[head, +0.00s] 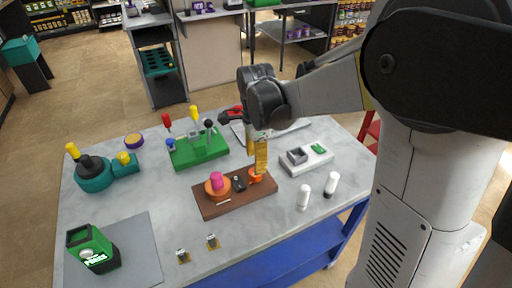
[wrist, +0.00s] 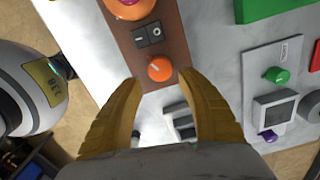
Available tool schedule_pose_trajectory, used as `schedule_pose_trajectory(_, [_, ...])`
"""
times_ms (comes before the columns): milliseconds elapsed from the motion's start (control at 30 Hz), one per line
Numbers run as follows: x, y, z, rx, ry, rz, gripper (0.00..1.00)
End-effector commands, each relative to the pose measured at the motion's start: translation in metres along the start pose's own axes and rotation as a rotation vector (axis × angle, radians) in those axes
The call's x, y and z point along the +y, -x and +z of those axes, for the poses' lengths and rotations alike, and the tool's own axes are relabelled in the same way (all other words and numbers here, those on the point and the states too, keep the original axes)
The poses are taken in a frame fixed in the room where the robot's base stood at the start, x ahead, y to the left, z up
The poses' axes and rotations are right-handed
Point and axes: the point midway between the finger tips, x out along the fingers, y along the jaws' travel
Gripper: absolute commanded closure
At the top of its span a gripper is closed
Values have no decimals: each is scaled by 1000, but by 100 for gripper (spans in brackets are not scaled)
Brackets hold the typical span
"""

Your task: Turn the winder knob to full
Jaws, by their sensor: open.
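The winder is a brown wooden block (head: 238,200) on the grey table. It carries an orange disc with a pink spool (head: 217,182), a black rocker switch (head: 239,184) and a small orange knob (head: 256,179) at its right end. In the wrist view the orange knob (wrist: 160,69) is round and lies between the tips of the yellow fingers. My gripper (head: 259,171) points down over the knob, with its fingers apart and nothing held. I cannot tell how far the tips are above it. The fingers hide part of the knob in the head view.
A white block with a grey box (head: 298,156) stands to the right, two white cylinders (head: 304,197) in front of it. A green base with levers (head: 198,149) stands behind. A green box (head: 92,250) sits on a grey mat at the front left.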

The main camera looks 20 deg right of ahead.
Motion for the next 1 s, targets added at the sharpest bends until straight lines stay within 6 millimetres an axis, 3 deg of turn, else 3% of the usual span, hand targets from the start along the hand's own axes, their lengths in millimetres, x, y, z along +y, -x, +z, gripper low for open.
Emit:
schedule_pose_trajectory(100, [0,27,0,0,0,0,54])
schedule_pose_trajectory(300, [0,57,0,0,-1,0,54])
schedule_pose_trajectory(867, [0,65,0,0,1,0,54])
schedule_pose_trajectory(1000, [9,71,0,0,74,-29,54])
